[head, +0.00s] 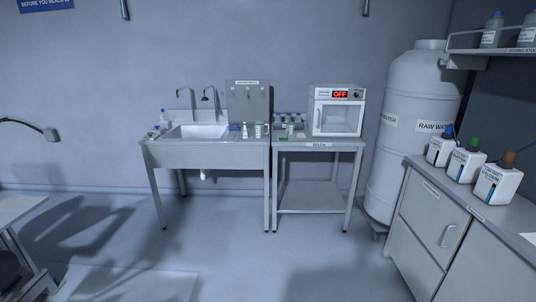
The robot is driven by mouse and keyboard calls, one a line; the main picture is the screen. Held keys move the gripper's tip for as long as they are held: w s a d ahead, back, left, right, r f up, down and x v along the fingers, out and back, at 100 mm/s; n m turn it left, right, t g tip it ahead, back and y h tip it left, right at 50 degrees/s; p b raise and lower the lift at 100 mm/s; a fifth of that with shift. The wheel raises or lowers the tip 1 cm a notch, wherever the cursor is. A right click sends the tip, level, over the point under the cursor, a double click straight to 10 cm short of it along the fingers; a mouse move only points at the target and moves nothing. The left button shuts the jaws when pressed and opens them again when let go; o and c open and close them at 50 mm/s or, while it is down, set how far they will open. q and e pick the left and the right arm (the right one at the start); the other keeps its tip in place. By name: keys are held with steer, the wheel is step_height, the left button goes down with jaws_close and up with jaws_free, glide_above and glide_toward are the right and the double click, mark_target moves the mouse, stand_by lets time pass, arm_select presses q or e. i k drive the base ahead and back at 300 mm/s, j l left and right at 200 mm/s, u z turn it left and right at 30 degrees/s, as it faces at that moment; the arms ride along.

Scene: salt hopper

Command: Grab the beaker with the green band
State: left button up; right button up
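Small vessels stand at the right end of the sink bench (205,149), far ahead of me. One of them, wide with green on it (258,130), looks like the beaker with the green band, but it is too small to be sure. A narrower vessel with green markings (245,131) stands just left of it. Neither of my grippers is in view.
Right of the sink bench, a metal table (320,146) carries a white oven (338,112) reading OFF and several small bottles. A big white water tank (410,150) and a counter (427,171) with white jugs stand at right. The floor ahead is clear.

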mark_target(290, 126)
steer(key=i+u, duration=0.15)
steer(key=i, duration=1.2)
steer(key=i+u, duration=0.15)
steer(key=i, duration=1.2)
steer(key=i+j+z, duration=0.2)
steer(key=i, duration=0.25)
steer(key=i+j+z, duration=0.2)
steer(key=i, duration=0.25)
steer(key=j, duration=0.1)
